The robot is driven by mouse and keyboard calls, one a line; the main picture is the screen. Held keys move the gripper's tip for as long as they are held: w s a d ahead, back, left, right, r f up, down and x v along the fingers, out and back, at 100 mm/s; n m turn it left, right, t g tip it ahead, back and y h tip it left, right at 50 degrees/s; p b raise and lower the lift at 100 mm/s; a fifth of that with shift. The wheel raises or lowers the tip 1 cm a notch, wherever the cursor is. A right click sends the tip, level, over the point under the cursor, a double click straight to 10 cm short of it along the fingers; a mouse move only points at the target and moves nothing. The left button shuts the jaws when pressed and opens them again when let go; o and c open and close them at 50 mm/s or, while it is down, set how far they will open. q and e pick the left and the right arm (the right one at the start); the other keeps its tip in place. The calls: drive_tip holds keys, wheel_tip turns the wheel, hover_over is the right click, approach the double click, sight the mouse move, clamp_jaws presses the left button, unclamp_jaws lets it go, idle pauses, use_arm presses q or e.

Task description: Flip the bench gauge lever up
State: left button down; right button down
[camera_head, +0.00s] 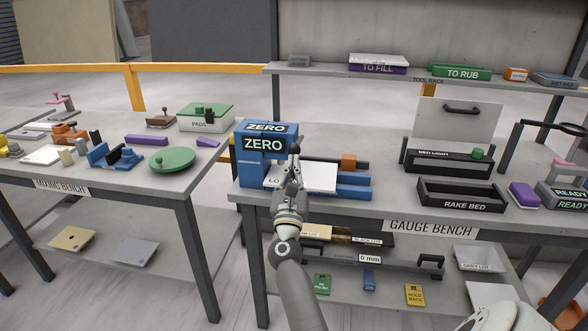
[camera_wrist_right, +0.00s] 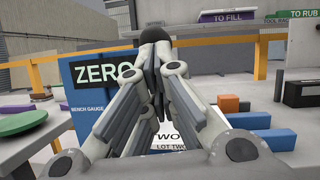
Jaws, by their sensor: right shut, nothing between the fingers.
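The bench gauge (camera_head: 262,160) is a blue block marked ZERO at the left end of the gauge bench. It also fills the left middle of the right wrist view (camera_wrist_right: 82,98), with "BENCH GAUGE" on its face. A dark round knob (camera_head: 295,149), apparently the lever's end, shows at my right fingertips; in the wrist view the knob (camera_wrist_right: 153,37) is just beyond them. The lever's arm is mostly hidden, so I cannot tell its angle or whether I touch it. My right gripper (camera_head: 294,161) is shut and empty, in front of the gauge. My left gripper is not in view.
A white card (camera_head: 318,177) and blue bars (camera_head: 354,188) lie right of the gauge, with an orange block (camera_head: 348,161). The black rake bed tray (camera_head: 460,195) stands further right. The mixing bench (camera_head: 150,180) is left, across a gap. A tool rack shelf (camera_head: 400,72) runs behind.

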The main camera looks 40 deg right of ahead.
drive_tip(key=v, duration=1.2)
idle(0.4)
